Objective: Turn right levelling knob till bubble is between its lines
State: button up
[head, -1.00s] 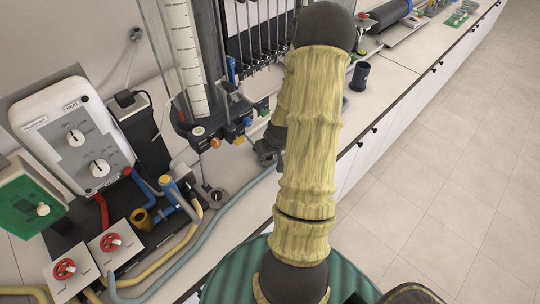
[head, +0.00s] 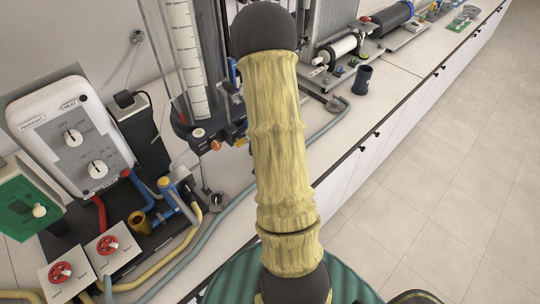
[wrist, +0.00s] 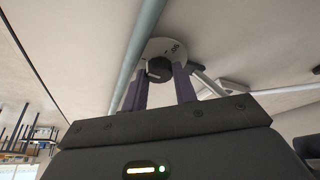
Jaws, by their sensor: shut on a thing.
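In the wrist view my gripper (wrist: 160,78) has its two dark purple fingers on either side of a dark round levelling knob (wrist: 159,67), shut on it. The knob sits on a round pale metal disc (wrist: 166,45) with small dark marks. In the head view my arm hides the gripper and this knob. Another round foot with a dark knob (head: 216,198) stands on the bench left of my arm. The manometer board is mostly hidden behind my arm. I cannot make out the bubble or its lines in either view.
A blue-grey hose (wrist: 137,60) runs close to the left of the disc. The head view shows a clear column (head: 190,60), a white control box (head: 70,135), red-knobbed valves (head: 107,245) and a dark cup (head: 361,80). The floor at right is clear.

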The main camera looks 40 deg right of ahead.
jog(key=o, duration=1)
